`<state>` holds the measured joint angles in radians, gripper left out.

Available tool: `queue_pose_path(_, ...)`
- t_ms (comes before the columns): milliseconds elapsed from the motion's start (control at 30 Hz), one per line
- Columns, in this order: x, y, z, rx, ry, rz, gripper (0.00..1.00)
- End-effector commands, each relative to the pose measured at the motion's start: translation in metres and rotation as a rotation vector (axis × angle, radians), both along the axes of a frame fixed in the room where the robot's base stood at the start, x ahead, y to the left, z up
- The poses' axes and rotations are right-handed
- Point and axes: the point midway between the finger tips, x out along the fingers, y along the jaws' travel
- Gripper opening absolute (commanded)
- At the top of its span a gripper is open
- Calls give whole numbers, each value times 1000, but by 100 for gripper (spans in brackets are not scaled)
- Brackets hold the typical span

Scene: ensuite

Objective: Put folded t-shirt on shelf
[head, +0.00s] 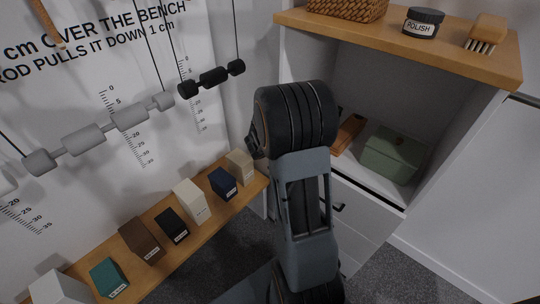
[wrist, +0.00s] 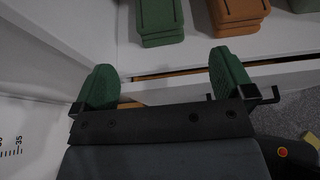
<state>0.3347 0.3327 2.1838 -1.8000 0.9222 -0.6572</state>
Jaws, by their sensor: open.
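A green, layered, folded-looking piece (wrist: 160,20), which looks like the folded t-shirt, lies on the white shelf (wrist: 200,54) in the wrist view. My gripper (wrist: 163,62) is open and empty in front of it, its green-padded fingers apart and short of the piece. An orange-brown folded piece (wrist: 240,14) lies just right of it. In the head view the shelf (head: 368,182) is the open compartment of the white cabinet. The brown piece (head: 349,133) shows there; my arm hides my gripper and the green piece.
A green lidded box (head: 392,153) stands at the right of the compartment. A wooden top (head: 440,45) above carries a basket (head: 345,8), a polish jar (head: 423,22) and a brush (head: 487,32). Drawers are below. A bench (head: 105,250) with several small blocks stands at left, rollers hanging above.

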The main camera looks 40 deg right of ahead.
Motion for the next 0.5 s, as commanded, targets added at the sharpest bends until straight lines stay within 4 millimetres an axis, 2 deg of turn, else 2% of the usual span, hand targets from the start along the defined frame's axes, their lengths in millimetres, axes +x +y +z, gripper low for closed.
queue_pose_path(167,-19,22,17,108,-164,-144,100)
queue_pose_path(267,-43,52,28,255,-354,-322,100)
queue_pose_path(500,-96,153,38,720,-792,-830,100)
